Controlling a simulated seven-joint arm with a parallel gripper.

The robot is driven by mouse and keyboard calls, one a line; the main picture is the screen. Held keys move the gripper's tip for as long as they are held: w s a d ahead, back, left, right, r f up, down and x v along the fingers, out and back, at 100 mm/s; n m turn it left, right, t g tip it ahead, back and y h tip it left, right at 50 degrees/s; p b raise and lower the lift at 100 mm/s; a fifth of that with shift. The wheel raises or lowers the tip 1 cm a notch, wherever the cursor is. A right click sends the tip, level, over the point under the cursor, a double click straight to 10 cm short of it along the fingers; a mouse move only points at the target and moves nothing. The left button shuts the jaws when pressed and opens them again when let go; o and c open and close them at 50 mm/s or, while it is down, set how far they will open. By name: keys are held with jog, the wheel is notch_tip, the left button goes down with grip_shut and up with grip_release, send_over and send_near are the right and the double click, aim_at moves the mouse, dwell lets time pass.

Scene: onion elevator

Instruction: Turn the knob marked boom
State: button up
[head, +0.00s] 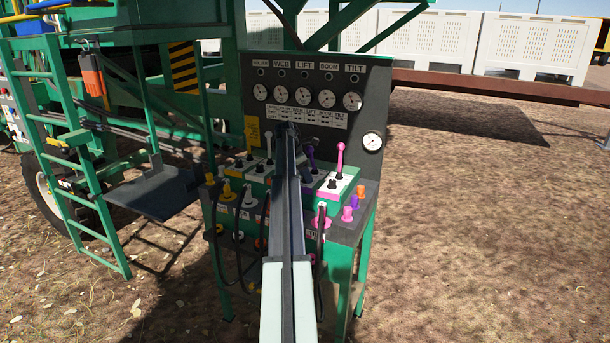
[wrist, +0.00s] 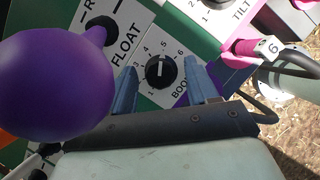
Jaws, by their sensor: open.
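The boom knob (wrist: 160,71) is a round black dial with a white pointer line, on a white plate with numbers around it and the partly covered word BOOM. My gripper (wrist: 159,80) is open, with one blue-grey finger on each side of the knob in the wrist view. I cannot tell whether the fingers touch it. In the head view my arm reaches to the lever console (head: 340,222), and it hides the gripper and the boom knob.
A large purple lever ball (wrist: 52,88) stands close at the left of my gripper. A FLOAT plate (wrist: 118,38) and a tilt dial (wrist: 215,3) are near the knob. A pink fitting (wrist: 243,50) with a cable is at right.

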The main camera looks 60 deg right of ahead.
jog(key=v, duration=1.3)
jog(key=shift+r, duration=0.35)
jog(key=shift+w+a, duration=0.15)
